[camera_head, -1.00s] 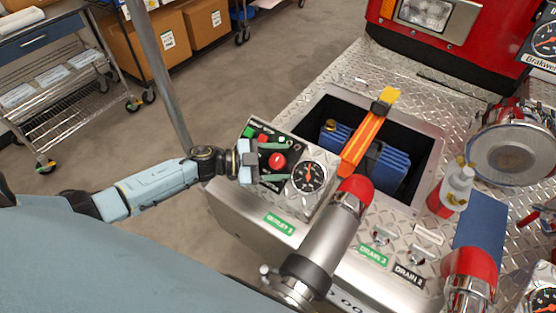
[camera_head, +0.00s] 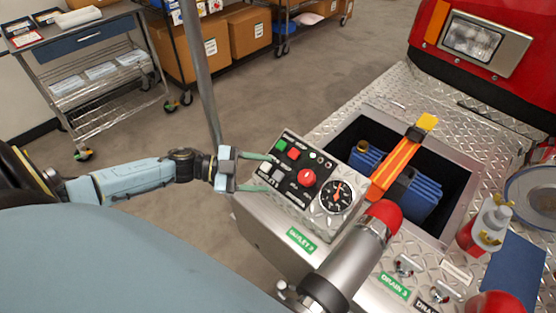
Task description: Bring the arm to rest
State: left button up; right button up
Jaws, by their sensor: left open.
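My left arm reaches in from the left. Its gripper (camera_head: 262,173) is open, with two green fingers apart and nothing between them. The fingertips are at the left edge of the control panel (camera_head: 277,189), to the left of the red round knob (camera_head: 306,177). Whether the fingers touch the panel edge, I cannot tell. My right gripper is not in view.
A grey pole (camera_head: 203,75) stands just behind my left gripper. A red-capped metal pipe (camera_head: 350,255) and an open bin with blue canisters (camera_head: 425,195) lie to the right. A steel cart (camera_head: 105,85) is at back left. Open floor lies between.

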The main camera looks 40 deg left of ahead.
pick_arm(q)
jog(key=shift+s+a+r, duration=0.1)
jog(key=shift+s+a, duration=0.15)
jog(key=shift+a, duration=0.1)
dwell(0.3)
